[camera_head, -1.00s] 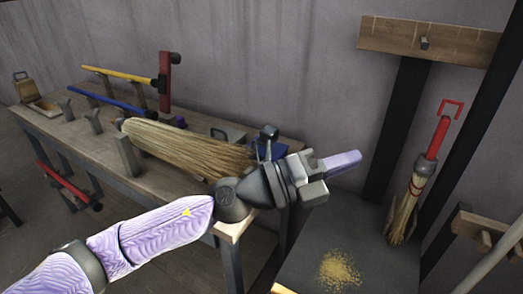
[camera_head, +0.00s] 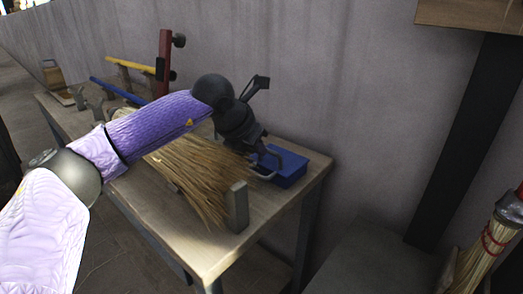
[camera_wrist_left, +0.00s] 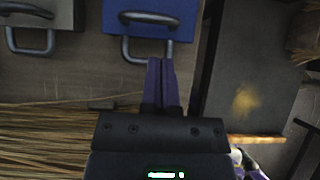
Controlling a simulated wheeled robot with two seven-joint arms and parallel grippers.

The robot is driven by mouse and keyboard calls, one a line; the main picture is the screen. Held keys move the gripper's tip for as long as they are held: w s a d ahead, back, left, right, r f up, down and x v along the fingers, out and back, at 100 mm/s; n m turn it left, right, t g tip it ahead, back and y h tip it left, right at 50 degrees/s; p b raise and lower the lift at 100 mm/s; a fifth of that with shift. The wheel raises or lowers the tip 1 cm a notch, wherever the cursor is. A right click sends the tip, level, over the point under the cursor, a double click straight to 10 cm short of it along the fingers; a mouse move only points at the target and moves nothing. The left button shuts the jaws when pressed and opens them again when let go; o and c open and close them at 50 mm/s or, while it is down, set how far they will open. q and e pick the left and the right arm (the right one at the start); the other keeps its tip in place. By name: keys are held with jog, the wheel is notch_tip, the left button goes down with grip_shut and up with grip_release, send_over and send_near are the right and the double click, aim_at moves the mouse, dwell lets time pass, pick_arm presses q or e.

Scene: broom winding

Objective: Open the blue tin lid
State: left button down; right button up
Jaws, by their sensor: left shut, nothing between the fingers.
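The blue tin (camera_head: 291,174) sits at the right end of the workbench, by the wall. A grey wire handle shows on its near side. My left gripper (camera_head: 258,158) is at the tin's near left side and partly hides it. In the left wrist view, the tin (camera_wrist_left: 182,32) is at the top centre with its handle loop (camera_wrist_left: 127,48) hanging below. My left gripper's purple fingers (camera_wrist_left: 162,66) are shut and empty, with their tips overlapping the handle's lower right in view. I cannot tell whether they touch it. My right gripper is not in view.
A straw bundle (camera_head: 200,175) lies on the workbench (camera_head: 215,255) beneath my left arm, near an upright grey post (camera_head: 237,207). A similar handled box (camera_wrist_left: 40,38) is left of the tin. Coloured-handled tools stand farther left. A dark surface (camera_head: 365,250) lies right.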

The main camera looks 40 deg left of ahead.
aim_at(277, 165)
pick_arm(q)
jog(key=b+x, duration=0.2)
jog(key=x, duration=0.3)
jog(key=shift+f, duration=0.1)
jog(key=shift+w+f, duration=0.25)
jog(key=shift+d, duration=0.1)
jog(key=shift+r, duration=0.1)
jog(key=shift+r+p, duration=0.3)
jog(key=shift+p, duration=0.1)
jog(key=shift+w+r, duration=0.1)
